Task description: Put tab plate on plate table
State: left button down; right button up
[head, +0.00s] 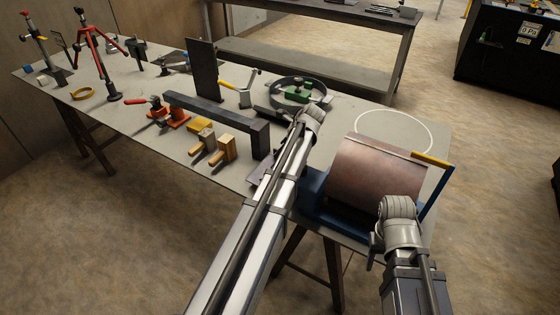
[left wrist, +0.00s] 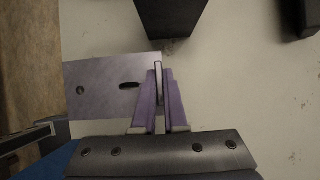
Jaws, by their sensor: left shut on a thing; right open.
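The tab plate (left wrist: 100,85) is a thin grey plate with a round hole and a slot. In the left wrist view it lies between the purple fingers of my left gripper (left wrist: 158,95), which is shut on its right part. Pale table surface shows beyond it; I cannot tell whether the plate touches it. In the head view a bit of the purplish plate (head: 257,171) shows left of my left arm, which hides most of the gripper. The long grey worktable (head: 120,122) is under it.
A brown drum on a blue stand (head: 318,190) is right of my left arm. A dark steel beam (head: 205,108), wooden-handled blocks (head: 222,148), orange clamps (head: 173,117) and a ring with a green part (head: 298,91) crowd the table. A second table (head: 300,14) stands behind.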

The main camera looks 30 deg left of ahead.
pick_arm(q)
jog(key=shift+f+b, duration=1.2)
jog(key=shift+f, duration=0.35)
jog(key=shift+f, duration=0.15)
jog(key=c, duration=1)
grip_release()
jog(key=shift+o, duration=0.2)
